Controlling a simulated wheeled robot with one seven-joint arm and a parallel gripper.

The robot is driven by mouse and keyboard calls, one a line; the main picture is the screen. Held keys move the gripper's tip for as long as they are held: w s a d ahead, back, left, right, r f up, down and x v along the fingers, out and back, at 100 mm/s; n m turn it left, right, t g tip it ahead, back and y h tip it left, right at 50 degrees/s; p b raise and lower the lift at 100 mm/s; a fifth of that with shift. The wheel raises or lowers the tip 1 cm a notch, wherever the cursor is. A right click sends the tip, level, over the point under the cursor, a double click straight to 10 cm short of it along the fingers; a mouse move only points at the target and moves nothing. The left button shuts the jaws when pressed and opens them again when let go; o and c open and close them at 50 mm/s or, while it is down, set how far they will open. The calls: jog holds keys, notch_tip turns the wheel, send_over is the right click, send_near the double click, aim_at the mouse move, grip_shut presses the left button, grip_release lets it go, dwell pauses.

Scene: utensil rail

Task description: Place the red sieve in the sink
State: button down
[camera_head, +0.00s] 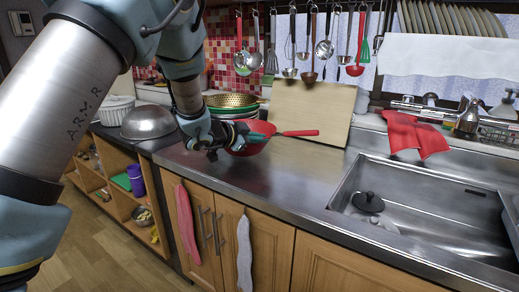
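The red sieve (262,129) is at the back left of the steel counter, with its red handle pointing right. My gripper (232,139) is at the left side of the sieve's bowl, its fingers overlapping the rim in this view. The fingers are small and dark here, so I cannot tell whether they are shut on the rim. I also cannot tell whether the sieve rests on the counter or is held just above it. The steel sink (440,205) is on the right, with a black stopper (368,202) in it.
A cutting board (310,112) leans behind the sieve's handle. Stacked colanders (232,101) and a metal bowl (148,123) stand to the left. Utensils hang from a rail above. A red cloth (413,135) lies over the sink's back edge. The counter before the sink is clear.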

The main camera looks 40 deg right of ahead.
notch_tip(320, 180, up, 14)
dwell(0.4)
jog(key=shift+a, duration=0.1)
